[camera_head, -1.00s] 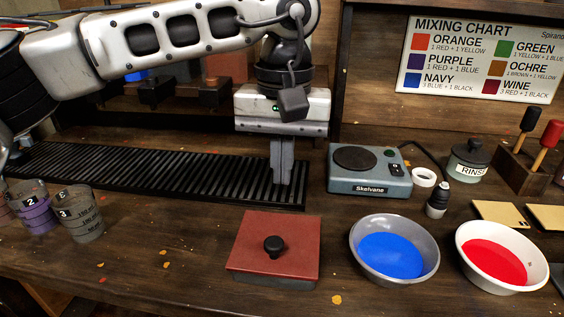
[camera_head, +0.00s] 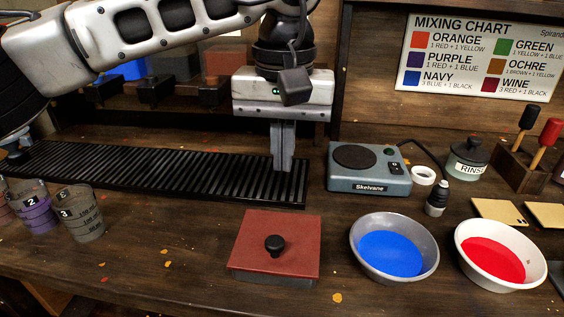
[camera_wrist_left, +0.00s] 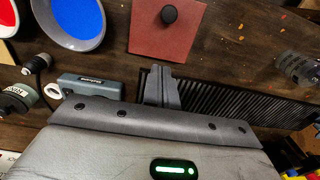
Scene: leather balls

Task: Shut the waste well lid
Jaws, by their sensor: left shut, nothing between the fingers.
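The waste well is a low box with a flat red-brown lid (camera_head: 300,240) and a black knob (camera_head: 274,245), near the front of the bench. The lid lies flat over the box, and a grey box side (camera_head: 272,281) shows beneath its front edge. In the left wrist view the lid (camera_wrist_left: 150,38) and knob (camera_wrist_left: 169,14) are at the top middle. My left gripper (camera_head: 282,168) points down, shut and empty, above the right end of the black slatted rack, behind the lid and apart from it. It also shows in the left wrist view (camera_wrist_left: 159,70). My right gripper is out of view.
A blue paint bowl (camera_head: 393,280) and a red paint bowl (camera_head: 468,277) stand right of the lid. A Skelvane hot plate (camera_head: 369,184) is behind them. Numbered cups (camera_head: 79,222) stand at left. The bench between cups and lid is clear.

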